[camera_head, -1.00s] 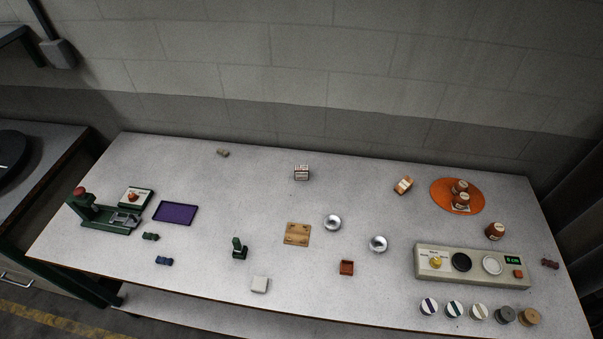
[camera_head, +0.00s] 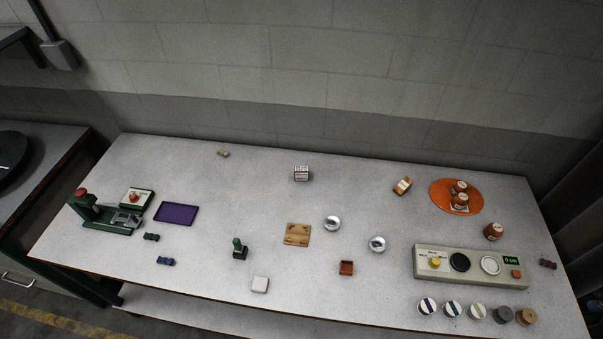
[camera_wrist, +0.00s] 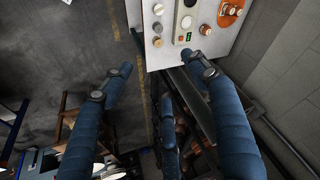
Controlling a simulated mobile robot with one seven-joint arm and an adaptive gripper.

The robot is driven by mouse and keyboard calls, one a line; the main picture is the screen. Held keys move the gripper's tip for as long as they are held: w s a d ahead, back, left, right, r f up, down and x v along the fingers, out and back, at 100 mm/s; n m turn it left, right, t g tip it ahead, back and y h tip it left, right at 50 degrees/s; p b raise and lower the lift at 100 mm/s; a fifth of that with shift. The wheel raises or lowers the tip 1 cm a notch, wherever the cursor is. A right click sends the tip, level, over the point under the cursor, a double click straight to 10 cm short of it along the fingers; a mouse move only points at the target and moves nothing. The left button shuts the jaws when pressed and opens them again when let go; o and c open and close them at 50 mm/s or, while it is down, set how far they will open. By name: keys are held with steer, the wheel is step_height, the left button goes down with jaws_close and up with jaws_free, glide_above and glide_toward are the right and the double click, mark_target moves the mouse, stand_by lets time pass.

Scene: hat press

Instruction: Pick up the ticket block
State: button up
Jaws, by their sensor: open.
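A small box-like block with printed white and reddish-dark faces (camera_head: 302,173) stands alone at the back middle of the table in the head view. I take it to be the ticket block, but its print is too small to read. My gripper (camera_wrist: 158,65) shows only in the wrist view, with blue padded fingers spread apart and nothing between them. It points at one end of the table and the floor beside it. The block is not in the wrist view, and my gripper is not in the head view.
The table (camera_head: 340,295) has clear room around the block. A wooden plate (camera_head: 297,235), silver domes (camera_head: 332,223) and an orange-white block (camera_head: 402,186) are nearest. An orange mat (camera_head: 440,203) with jars and a control panel (camera_head: 472,279) are right; a purple tray (camera_head: 176,205) and green press (camera_head: 105,215) are left.

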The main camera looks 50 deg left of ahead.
steer(key=w+a+r+m+g+p, duration=0.2)
steer(key=w+a+r, duration=0.1)
steer(key=w+a, duration=1.35)
steer(key=w+a+f+m+g+p, duration=0.1)
steer(key=w+a+f, duration=0.2)
steer(key=a, duration=0.9)
steer(key=w+a+f+p, duration=0.1)
steer(key=w+a+f, duration=0.15)
steer(key=a, duration=1.05)
steer(key=m+g+p, duration=0.2)
steer(key=m+p, duration=0.1)
steer(key=p, duration=0.1)
glide_above(301, 171)
step_height(301, 171, down, 30)
steer(key=r, duration=0.1)
steer(key=shift+a+f+h, duration=0.1)
steer(key=shift+f+h, duration=0.15)
steer(key=shift+h, duration=0.05)
steer(key=shift+f, duration=0.1)
steer(key=shift+f, duration=4.2)
